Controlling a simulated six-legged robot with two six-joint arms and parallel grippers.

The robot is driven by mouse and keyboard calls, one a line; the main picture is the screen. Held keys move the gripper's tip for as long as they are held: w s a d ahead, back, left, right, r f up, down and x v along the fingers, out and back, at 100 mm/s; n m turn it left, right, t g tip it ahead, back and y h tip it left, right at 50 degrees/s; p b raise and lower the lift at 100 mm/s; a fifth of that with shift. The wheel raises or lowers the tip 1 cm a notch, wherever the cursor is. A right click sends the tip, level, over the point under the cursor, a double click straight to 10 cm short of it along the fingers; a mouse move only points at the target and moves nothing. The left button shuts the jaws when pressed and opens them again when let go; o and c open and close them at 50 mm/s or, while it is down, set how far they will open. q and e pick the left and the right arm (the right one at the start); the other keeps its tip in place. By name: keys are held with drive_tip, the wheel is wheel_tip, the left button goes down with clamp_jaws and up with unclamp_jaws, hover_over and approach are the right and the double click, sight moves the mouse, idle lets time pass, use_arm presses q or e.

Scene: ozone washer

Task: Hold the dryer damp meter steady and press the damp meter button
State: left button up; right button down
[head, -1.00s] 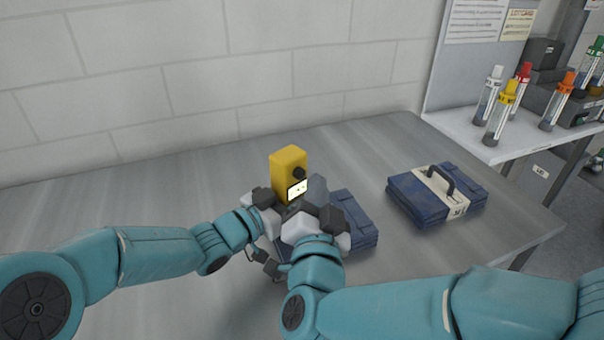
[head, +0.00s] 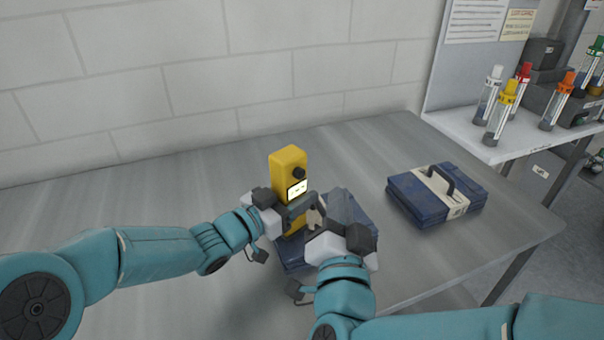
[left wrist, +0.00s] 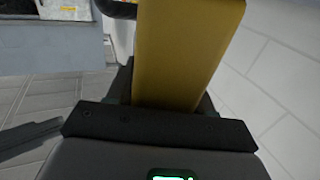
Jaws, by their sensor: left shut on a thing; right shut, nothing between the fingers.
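The yellow damp meter (head: 287,162) stands upright on the table in the head view, with a black knob and a small lit display on its front. My left gripper (head: 290,207) is shut on the meter's lower body. In the left wrist view the meter (left wrist: 185,50) rises from between the fingers of the left gripper (left wrist: 165,100). My right gripper (head: 318,212) is shut and empty, just right of the meter's lower front and apparently apart from it. The button cannot be made out, and the grippers hide part of the meter's lower front.
A blue case (head: 352,208) lies right behind my right gripper. Another blue case (head: 412,198) with a pale band and dark handle lies further right on the grey table (head: 120,205). A side bench (head: 470,123) holds several capped tubes. A block wall stands behind.

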use_arm(q)
drive_tip(key=o, duration=1.3)
